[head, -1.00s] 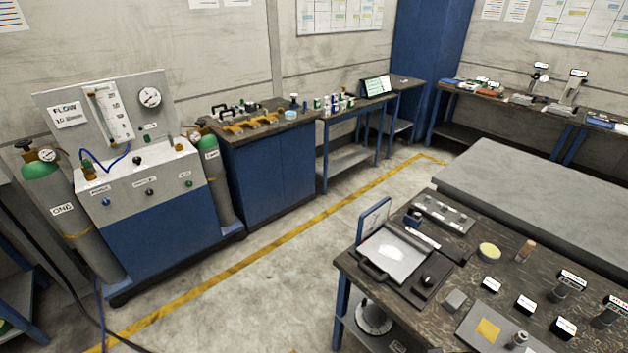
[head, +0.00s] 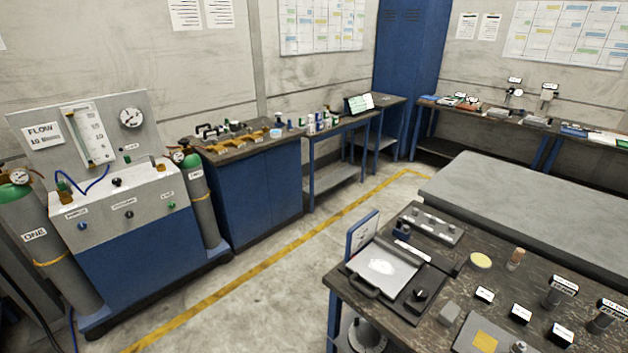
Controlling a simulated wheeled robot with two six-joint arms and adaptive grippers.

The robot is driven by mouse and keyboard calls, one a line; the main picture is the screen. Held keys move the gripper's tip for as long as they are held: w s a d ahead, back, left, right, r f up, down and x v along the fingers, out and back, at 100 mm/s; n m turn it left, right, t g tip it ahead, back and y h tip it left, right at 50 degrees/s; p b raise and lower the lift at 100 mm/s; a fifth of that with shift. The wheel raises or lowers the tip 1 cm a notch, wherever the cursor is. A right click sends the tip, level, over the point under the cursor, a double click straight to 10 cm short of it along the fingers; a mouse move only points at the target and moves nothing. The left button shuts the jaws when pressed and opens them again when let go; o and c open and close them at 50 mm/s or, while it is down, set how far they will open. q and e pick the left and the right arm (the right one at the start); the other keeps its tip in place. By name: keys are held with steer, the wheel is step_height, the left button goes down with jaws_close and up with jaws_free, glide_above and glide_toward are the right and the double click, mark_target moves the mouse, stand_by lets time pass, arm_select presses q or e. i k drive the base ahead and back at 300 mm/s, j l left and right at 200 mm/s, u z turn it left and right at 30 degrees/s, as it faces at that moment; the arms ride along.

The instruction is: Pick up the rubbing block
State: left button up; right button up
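No label marks a rubbing block, so I cannot tell for sure which thing it is. On the dark workbench (head: 545,290) at the lower right, a small plain grey block (head: 449,313) lies near the front. A dark piece with a knob (head: 420,295) sits at the right end of a flat tray (head: 385,270) with a light sheet on it. A small upright brown-topped cylinder (head: 516,258) stands farther back, beside a pale yellow disc (head: 480,261). Neither of my grippers shows in the head view.
A large grey slab-topped table (head: 530,205) stands behind the workbench. A gas flow cart (head: 125,235) with cylinders is at the left, with a blue cabinet (head: 255,190) beyond it. Bare floor with a yellow line (head: 260,272) lies between them and the workbench.

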mark_target(450, 312)
steer(key=z, duration=1.3)
